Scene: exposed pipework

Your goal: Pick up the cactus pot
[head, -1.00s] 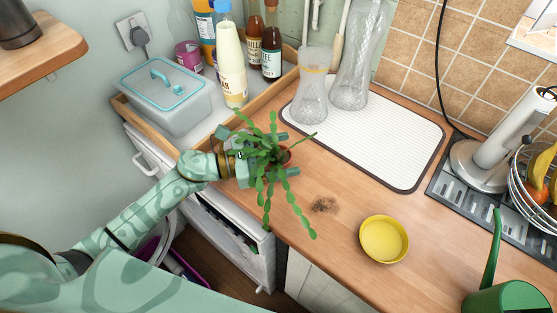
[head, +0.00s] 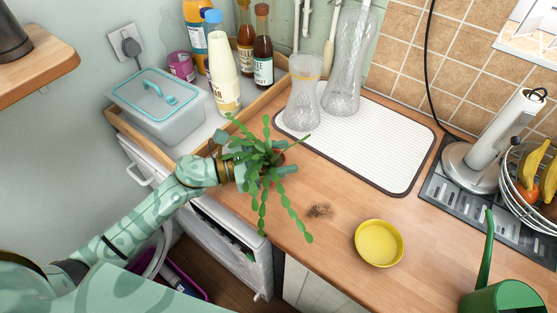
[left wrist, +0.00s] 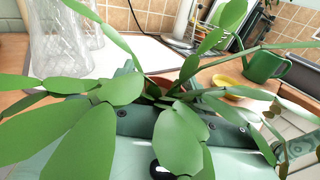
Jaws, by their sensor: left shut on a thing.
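The cactus pot is a small reddish-brown pot with a trailing green cactus (head: 262,165) of flat leaf segments. In the head view it is at the left end of the wooden counter, its stems drooping over the front edge. My left gripper (head: 278,158) is shut on the pot, with a finger on each side; leaves hide much of both. In the left wrist view the cactus (left wrist: 180,135) fills the foreground and a bit of the pot shows behind it. I cannot tell whether the pot touches the counter. My right gripper is not in view.
A yellow dish (head: 379,243) and a dark soil patch (head: 319,211) lie on the counter. Behind are a white drying mat (head: 385,155), glass vases (head: 303,95) and a lidded box (head: 158,105). A green watering can (head: 503,297) stands at bottom right.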

